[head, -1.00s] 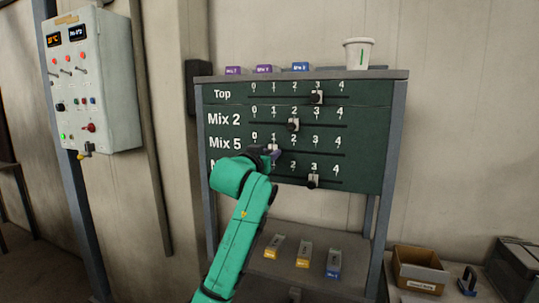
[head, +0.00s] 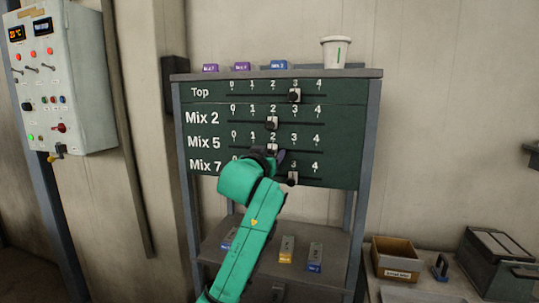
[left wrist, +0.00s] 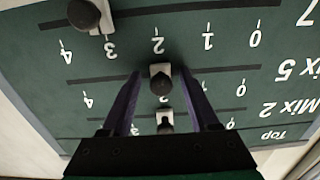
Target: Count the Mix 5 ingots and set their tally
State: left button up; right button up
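The green tally board (head: 340,150) has rows Top, Mix 2, Mix 5 and Mix 7. The Mix 5 slider (head: 272,148) stands at 2; its black knob (left wrist: 161,83) shows in the left wrist view. My left gripper (left wrist: 161,75) is open around this knob, one finger on each side with small gaps. In the head view my left gripper (head: 272,160) is at the board, covering part of the Mix 7 row. The Top slider (head: 294,95) is at 3, the Mix 2 slider (head: 271,123) at 2, the Mix 7 slider (head: 292,178) at 3. My right gripper is out of view.
Purple ingots (head: 242,66), a blue ingot (head: 279,65) and a white cup (head: 336,52) stand on top. The lower shelf (head: 345,250) holds blue (head: 315,257) and yellow (head: 287,249) ingots, partly behind my arm; most labels are unreadable. A cardboard box (head: 396,258) stands right.

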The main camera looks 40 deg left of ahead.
pick_arm(q)
jog(key=shift+s, duration=0.15)
jog(key=b+v, duration=0.4)
jog(key=v, duration=1)
jog(key=shift+d+b, duration=0.2)
jog(key=shift+b, duration=0.2)
jog(key=shift+s+f, duration=0.1)
